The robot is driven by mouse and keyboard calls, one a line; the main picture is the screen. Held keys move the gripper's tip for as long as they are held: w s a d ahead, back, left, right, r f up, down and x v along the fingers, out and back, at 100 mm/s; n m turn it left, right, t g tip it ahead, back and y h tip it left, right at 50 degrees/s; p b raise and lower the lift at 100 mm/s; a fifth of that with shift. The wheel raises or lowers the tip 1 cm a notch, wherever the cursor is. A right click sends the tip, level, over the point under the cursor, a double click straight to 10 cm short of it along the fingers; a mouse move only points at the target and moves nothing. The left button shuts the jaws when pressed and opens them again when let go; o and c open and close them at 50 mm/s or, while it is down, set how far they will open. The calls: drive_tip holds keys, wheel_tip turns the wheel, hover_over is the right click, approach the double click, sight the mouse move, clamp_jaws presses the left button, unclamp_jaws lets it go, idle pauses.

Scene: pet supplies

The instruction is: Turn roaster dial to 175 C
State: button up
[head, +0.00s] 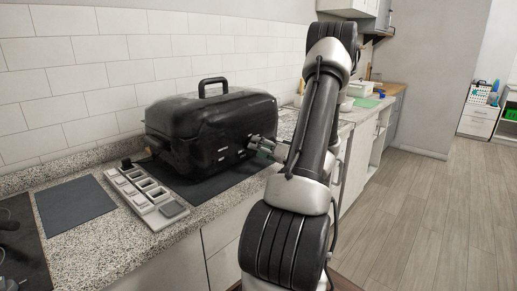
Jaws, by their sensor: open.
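A black roaster (205,125) with a handle on its lid stands on the granite counter against the tiled wall. Its lid is down. Small pale marks show on its front, but they are too small to read. My gripper (257,144) is at the right part of the roaster's front, close to it, with its fingers open. I cannot tell whether the fingers touch the front. The dial cannot be made out; it may be behind the gripper. My arm covers the counter to the right of the roaster.
A dark mat (217,187) lies under the roaster. A grey tray with several compartments (153,207) stands left of it, beside another dark mat (73,207). A black cooktop (22,250) is at the left edge. The wooden floor (430,215) on the right is clear.

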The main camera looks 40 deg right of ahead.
drive_tip(key=shift+w+a, duration=0.1)
drive_tip(key=shift+w, duration=0.25)
drive_tip(key=c, duration=1)
drive_tip(key=shift+c, duration=0.2)
